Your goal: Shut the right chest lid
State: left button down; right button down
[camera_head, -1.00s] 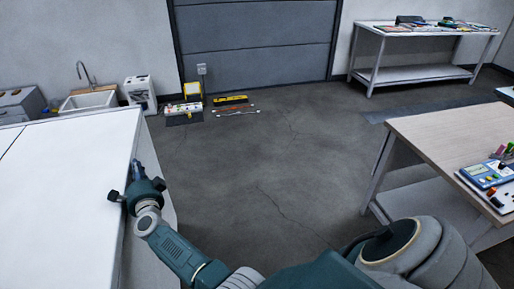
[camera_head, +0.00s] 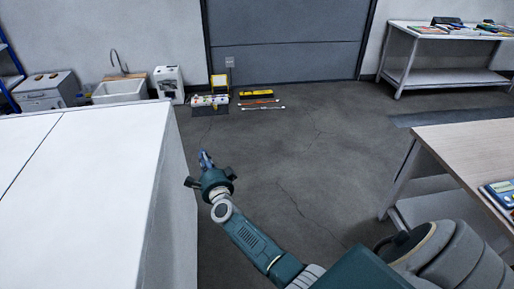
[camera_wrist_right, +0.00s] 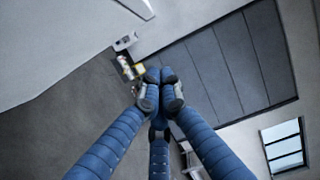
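The white chest (camera_head: 176,190) fills the left of the head view. Its top has a dark seam across it, with the right lid (camera_head: 105,165) on the right of the seam. This lid looks flat and level with the panel left of the seam, and I see no raised edge or gap. My right gripper (camera_head: 205,158) is beyond the chest's right side, apart from it, over the floor. In the right wrist view its blue fingers (camera_wrist_right: 160,85) are drawn together at the tips, with nothing seen between them. My left gripper is not in view.
A wooden-topped table (camera_head: 470,150) stands at the right, and a white bench (camera_head: 440,75) at the back right.

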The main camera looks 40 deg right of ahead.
jog(key=s+d+b, duration=0.1)
jog(key=s+d, duration=0.3)
jog(key=d, duration=0.4)
jog(key=s+d+b, duration=0.1)
jog(key=s+d, duration=0.4)
jog(key=d, duration=0.3)
jog(key=shift+d, duration=0.2)
